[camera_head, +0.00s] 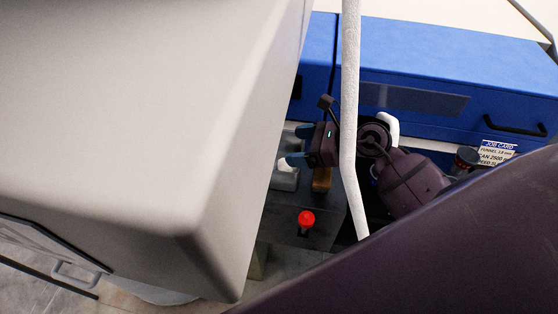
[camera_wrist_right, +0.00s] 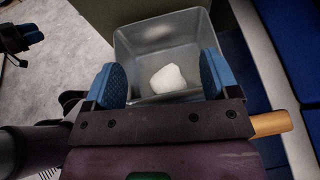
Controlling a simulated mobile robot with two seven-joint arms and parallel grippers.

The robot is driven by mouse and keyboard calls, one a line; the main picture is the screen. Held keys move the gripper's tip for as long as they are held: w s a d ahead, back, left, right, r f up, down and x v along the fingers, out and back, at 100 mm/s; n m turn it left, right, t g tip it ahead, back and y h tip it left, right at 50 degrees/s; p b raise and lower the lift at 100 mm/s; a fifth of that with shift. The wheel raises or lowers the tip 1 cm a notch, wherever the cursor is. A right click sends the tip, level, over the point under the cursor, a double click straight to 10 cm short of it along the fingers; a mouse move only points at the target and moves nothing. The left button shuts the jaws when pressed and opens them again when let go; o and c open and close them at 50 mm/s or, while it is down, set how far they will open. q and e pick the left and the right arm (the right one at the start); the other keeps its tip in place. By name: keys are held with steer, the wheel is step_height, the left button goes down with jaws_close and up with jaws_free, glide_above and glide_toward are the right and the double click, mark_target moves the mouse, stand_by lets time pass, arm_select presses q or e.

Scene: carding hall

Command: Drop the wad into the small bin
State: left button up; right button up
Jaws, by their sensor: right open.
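The white wad (camera_wrist_right: 168,78) shows inside the outline of the small grey bin (camera_wrist_right: 140,42) in the right wrist view, near the side closest to me. I cannot tell if it rests on the floor of the bin. My right gripper (camera_wrist_right: 160,78) is open, its blue fingers apart on either side of the wad and touching nothing I can see. In the head view, my right gripper (camera_head: 291,146) is beside the bin (camera_head: 285,180), which is partly hidden by a big grey cover. What looks like my left gripper (camera_wrist_right: 30,38) shows at the wrist view's edge; its jaws are unclear.
A big grey cover (camera_head: 130,110) fills the left of the head view. A white pole (camera_head: 348,110) crosses in front of my right arm. A red button (camera_head: 306,218) stands near the bin. A blue cabinet (camera_head: 440,55) with a job card (camera_head: 496,152) is behind.

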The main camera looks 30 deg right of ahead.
steer(key=v, duration=0.8)
steer(key=shift+s+d+b, duration=0.2)
steer(key=shift+b, duration=0.15)
